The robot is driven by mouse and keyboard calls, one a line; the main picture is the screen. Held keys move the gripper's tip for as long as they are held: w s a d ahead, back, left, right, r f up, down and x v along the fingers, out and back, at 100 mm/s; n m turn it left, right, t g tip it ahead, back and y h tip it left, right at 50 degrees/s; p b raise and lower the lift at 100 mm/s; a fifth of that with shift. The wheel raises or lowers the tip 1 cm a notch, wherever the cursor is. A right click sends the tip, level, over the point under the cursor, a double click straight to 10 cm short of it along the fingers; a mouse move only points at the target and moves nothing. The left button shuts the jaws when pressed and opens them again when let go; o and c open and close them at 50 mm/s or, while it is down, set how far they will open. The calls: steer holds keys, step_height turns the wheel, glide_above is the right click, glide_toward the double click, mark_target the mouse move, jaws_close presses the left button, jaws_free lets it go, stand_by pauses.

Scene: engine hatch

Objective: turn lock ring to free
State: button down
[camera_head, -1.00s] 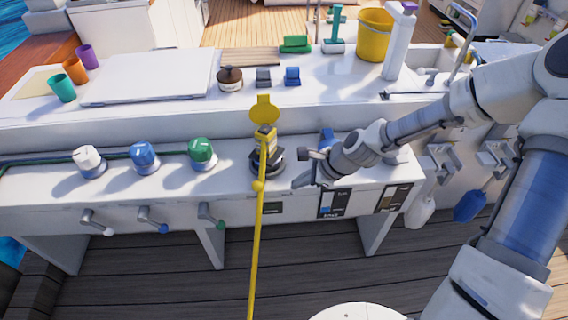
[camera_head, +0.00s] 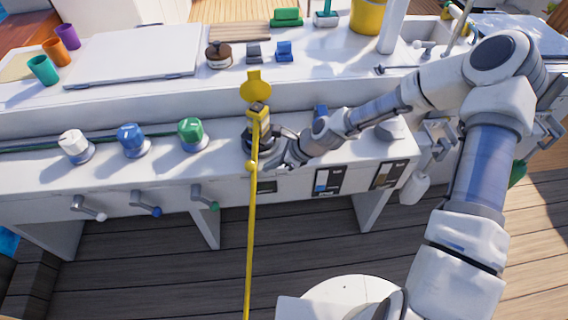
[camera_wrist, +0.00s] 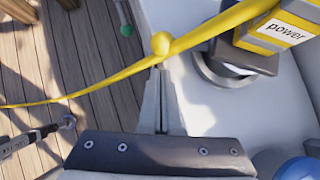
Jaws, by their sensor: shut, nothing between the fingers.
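The yellow power plug (camera_head: 258,114) stands upright in a dark round socket on the white console, its flat yellow cap raised behind it. A dark ring (camera_head: 250,148) sits around its base, partly hidden by cable and gripper. In the wrist view, the label "power" (camera_wrist: 286,30) shows on the plug's yellow block, and the ring (camera_wrist: 222,72) shows at its foot. My gripper (camera_head: 268,166) is just right and in front of the ring. In the wrist view its fingers (camera_wrist: 161,85) are shut and empty, pointing past the cable ball. I cannot tell whether they touch the ring.
A yellow cable (camera_head: 250,240) runs from the plug down over the front edge; its ball (camera_wrist: 161,43) is close at my fingertips. White, blue and green knobs (camera_head: 192,132) stand to the left. A blue item (camera_head: 321,112) is behind my wrist.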

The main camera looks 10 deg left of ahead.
mark_target(253, 165)
steer(key=shift+w+a+f, duration=0.15)
steer(key=shift+w+a, duration=0.05)
steer(key=shift+a, duration=0.7)
steer(key=shift+a, duration=0.1)
steer(key=shift+s+a+m+t, duration=0.2)
steer(key=shift+a+m+t, duration=0.1)
steer(key=shift+a+m, duration=0.15)
steer(key=shift+a+m+t+p, duration=0.35)
steer(key=shift+a+m+t, duration=0.15)
steer(key=shift+a+m, duration=0.2)
steer(key=shift+d, duration=0.15)
steer(key=shift+w+d, duration=0.2)
steer(key=shift+d, duration=0.45)
steer(key=shift+d, duration=0.1)
